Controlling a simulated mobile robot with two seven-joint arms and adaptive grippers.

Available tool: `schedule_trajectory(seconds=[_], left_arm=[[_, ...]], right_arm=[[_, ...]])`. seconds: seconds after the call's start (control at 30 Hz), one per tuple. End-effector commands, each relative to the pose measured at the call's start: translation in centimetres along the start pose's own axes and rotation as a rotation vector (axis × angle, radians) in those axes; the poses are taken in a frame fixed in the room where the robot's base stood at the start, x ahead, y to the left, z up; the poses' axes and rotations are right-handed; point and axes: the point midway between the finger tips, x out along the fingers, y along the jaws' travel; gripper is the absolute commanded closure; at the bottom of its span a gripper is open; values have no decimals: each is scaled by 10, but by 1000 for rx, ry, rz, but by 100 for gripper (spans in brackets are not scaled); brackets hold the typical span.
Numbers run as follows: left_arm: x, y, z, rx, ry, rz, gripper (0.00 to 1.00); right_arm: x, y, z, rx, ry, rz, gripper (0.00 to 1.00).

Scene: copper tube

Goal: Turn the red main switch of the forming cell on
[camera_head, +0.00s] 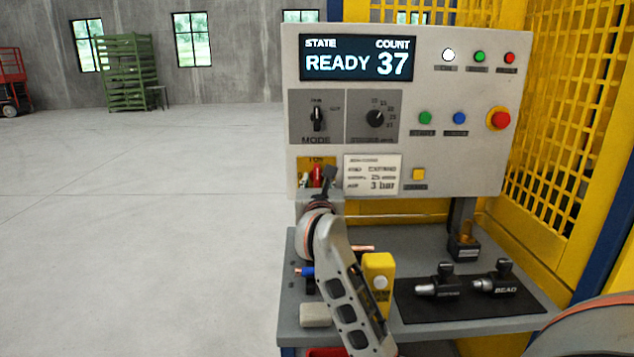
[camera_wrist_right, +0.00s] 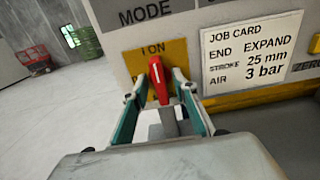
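The red main switch (camera_wrist_right: 160,82) is a red handle on a yellow plate (camera_wrist_right: 178,50) marked "I ON". In the right wrist view its handle points up toward the mark, leaning slightly left. In the head view the switch (camera_head: 317,174) is partly hidden by my right gripper (camera_head: 323,184). In the wrist view my right gripper (camera_wrist_right: 163,92) is open, one finger on each side of the handle. The right finger is very close to the handle; I cannot tell whether it touches. The cell's display (camera_head: 357,58) is lit and reads READY, 37. My left gripper is not in view.
The grey panel (camera_head: 440,85) carries knobs, buttons and a red emergency stop (camera_head: 498,118). A job card (camera_wrist_right: 250,52) is right of the switch. Below, the bench (camera_head: 400,240) holds a yellow block (camera_head: 378,275) and black-handled tools on a dark mat (camera_head: 410,312). Open floor lies left.

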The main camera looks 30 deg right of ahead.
Motion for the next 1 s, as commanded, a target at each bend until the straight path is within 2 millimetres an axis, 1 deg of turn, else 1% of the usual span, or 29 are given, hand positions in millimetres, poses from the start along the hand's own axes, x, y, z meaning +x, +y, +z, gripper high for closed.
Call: schedule_trajectory(seconds=[0.17,0.27,0.37,0.7,0.8,0.9,1.0], left_arm=[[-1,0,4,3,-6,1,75],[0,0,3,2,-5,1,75],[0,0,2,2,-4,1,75],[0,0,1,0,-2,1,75],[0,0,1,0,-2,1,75],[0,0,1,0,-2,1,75],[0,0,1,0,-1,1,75]], right_arm=[[-1,0,0,-1,-1,0,72],[-7,0,-1,0,0,1,72],[-20,1,0,0,-1,2,72],[-88,1,-1,1,1,2,72],[-103,0,0,1,0,1,72],[-113,0,0,0,0,1,72],[-118,0,0,0,0,0,72]])
